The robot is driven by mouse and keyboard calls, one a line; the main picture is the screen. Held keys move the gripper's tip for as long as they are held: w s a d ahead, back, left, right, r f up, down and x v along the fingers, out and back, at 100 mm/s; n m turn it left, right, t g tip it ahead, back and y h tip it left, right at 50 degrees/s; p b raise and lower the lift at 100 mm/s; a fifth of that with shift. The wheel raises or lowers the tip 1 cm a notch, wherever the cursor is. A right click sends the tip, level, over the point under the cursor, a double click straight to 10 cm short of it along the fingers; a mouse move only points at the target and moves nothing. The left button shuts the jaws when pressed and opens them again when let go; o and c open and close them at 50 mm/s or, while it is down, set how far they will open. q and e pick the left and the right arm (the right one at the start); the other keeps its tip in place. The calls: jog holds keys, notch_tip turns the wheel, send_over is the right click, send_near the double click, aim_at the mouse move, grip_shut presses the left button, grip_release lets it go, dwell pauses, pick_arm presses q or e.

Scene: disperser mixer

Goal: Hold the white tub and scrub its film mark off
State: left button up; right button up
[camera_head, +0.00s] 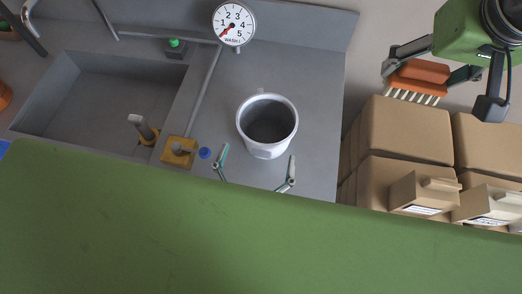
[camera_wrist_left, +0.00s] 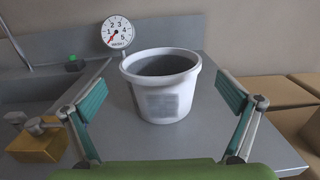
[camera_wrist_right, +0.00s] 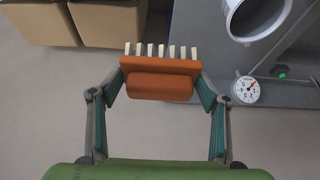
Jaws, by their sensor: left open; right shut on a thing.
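The white tub (camera_head: 267,145) stands upright on the grey counter, open at the top with a dark inside. In the left wrist view the tub (camera_wrist_left: 140,75) shows a grey square film mark (camera_wrist_left: 163,105) on its near side. My left gripper (camera_head: 254,172) is open in front of the tub, its fingers apart to either side and not touching it. My right gripper (camera_head: 433,72) is shut on an orange brush (camera_head: 420,72) with pale bristles, held off to the right of the counter. The brush also fills the middle of the right wrist view (camera_wrist_right: 158,80).
A sink (camera_head: 100,100) lies to the left. A wash dial (camera_head: 234,23) stands behind the tub. A yellow block (camera_head: 179,152) with a tap and a blue cap (camera_head: 205,153) sit left of the tub. Brown boxes (camera_head: 405,130) stand right of the counter.

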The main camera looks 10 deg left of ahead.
jog(key=shift+f+b, duration=0.9)
pick_arm(q)
jog(key=s, duration=0.6)
